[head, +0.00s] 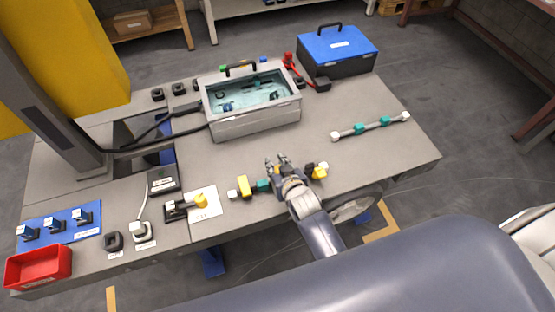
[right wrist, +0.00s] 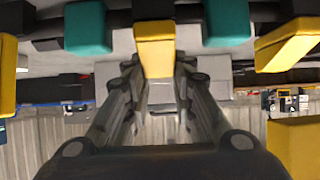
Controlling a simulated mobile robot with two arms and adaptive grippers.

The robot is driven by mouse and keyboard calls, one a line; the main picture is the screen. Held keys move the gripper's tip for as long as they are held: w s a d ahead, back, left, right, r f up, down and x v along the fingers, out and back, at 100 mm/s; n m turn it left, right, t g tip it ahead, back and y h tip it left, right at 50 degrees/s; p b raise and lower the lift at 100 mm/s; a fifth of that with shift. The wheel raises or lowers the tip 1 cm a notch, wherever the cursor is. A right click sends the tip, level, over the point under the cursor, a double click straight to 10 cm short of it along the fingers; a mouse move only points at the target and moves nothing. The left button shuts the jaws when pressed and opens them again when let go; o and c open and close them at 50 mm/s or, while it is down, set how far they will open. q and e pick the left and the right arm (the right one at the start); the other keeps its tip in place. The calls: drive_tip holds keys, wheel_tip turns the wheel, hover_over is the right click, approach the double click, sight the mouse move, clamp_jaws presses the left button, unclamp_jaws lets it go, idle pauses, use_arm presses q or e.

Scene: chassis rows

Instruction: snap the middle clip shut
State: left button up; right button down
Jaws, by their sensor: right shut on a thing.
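A bar with yellow and teal pieces lies near the front edge of the grey table (head: 370,153). Its left yellow clip (head: 243,187), a teal piece (head: 263,185) and its right yellow clip (head: 319,172) show in the head view. My right gripper (head: 277,162) is over the bar's middle and hides that part. In the right wrist view, the middle yellow clip (right wrist: 155,48) sits between the fingers of my right gripper (right wrist: 160,88), shut on it. Teal pieces stand left (right wrist: 88,28) and right (right wrist: 227,22) of it. My left gripper is not in view.
A second bar with teal pieces (head: 372,125) lies to the right. A grey bin (head: 256,122) and a blue-lidded box (head: 340,62) stand behind. A red tray (head: 38,267) and a blue mat (head: 62,237) are at far left. Table between bin and second bar is clear.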

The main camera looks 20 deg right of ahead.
drive_tip(key=shift+s+f+g+p, duration=0.1)
drive_tip(key=shift+f+g+p, duration=0.2)
drive_tip(key=shift+f+g, duration=0.1)
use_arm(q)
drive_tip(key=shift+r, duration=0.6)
use_arm(e)
drive_tip(key=shift+s+f, duration=0.1)
drive_tip(key=shift+f, duration=0.1)
drive_tip(key=c, duration=1.5)
unclamp_jaws()
drive_tip(key=shift+o, duration=0.7)
drive_tip(key=shift+w, duration=0.25)
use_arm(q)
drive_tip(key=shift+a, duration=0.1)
use_arm(e)
drive_tip(key=shift+r, duration=0.2)
